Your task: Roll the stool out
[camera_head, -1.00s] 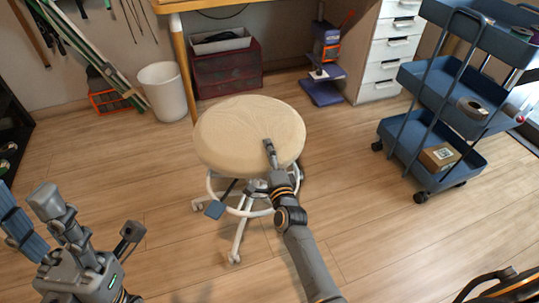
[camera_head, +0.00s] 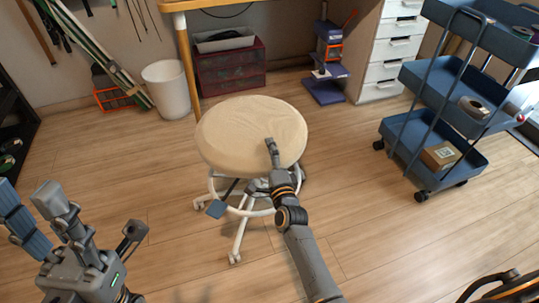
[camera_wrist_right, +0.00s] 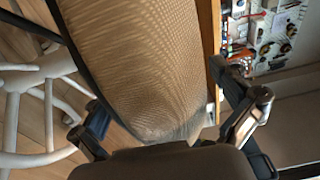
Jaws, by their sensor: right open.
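The stool (camera_head: 245,130) has a round beige seat and a white base with a foot ring and casters. It stands on the wooden floor in the middle of the head view. My right gripper (camera_head: 268,170) is at the near right edge of the seat. One finger lies over the top of the seat, and the rest is partly hidden under the rim. In the right wrist view the seat (camera_wrist_right: 140,60) lies between the spread fingers (camera_wrist_right: 170,125), with white base legs at left. My left gripper (camera_head: 75,235) is at the lower left, fingers spread, empty and away from the stool.
Behind the stool are a white bin (camera_head: 167,88), a table leg (camera_head: 185,60), a dark red drawer box (camera_head: 230,72) and a purple stand (camera_head: 325,88). A blue wheeled cart (camera_head: 440,110) stands at right.

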